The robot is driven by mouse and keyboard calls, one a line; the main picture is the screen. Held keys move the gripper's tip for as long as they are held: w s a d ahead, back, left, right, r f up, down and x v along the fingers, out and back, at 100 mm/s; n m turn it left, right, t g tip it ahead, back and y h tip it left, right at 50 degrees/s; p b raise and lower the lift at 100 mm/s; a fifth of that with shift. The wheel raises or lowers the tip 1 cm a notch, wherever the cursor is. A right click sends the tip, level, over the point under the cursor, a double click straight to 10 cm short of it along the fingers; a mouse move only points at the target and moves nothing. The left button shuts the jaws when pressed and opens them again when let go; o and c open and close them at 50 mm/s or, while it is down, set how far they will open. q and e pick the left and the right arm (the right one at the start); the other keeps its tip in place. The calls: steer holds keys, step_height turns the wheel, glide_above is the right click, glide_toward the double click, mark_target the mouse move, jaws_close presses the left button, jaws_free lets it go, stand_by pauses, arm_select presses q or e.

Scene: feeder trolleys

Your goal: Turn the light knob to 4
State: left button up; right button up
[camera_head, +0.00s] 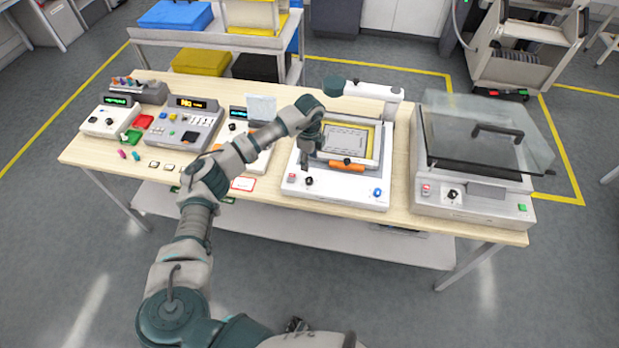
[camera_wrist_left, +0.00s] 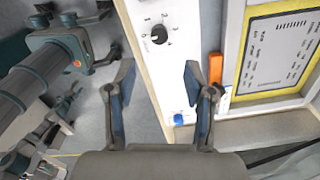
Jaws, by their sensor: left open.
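A black round knob (camera_head: 309,181) sits on the front panel of the white middle device (camera_head: 335,196). In the left wrist view the knob (camera_wrist_left: 159,35) has small digits around it; its pointer setting is too small to read surely. No label naming it as the light knob is legible. My left gripper (camera_head: 305,165) hangs over the left front of this device, close to the knob. In the left wrist view my left gripper (camera_wrist_left: 158,78) is open and empty, its fingers apart, with the knob beyond the tips. Parts of my right arm show at the left there; its jaws are unclear.
A red button (camera_head: 291,177) and a blue knob (camera_head: 377,192) share the panel. An orange handle (camera_head: 347,166) lies behind. A device with a raised clear lid (camera_head: 487,130) stands to the right. Several control boxes (camera_head: 183,128) fill the table's left.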

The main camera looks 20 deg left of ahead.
mark_target(309, 179)
arm_select(q)
step_height(309, 179, down, 11)
steer(key=shift+r, duration=0.2)
jaws_close()
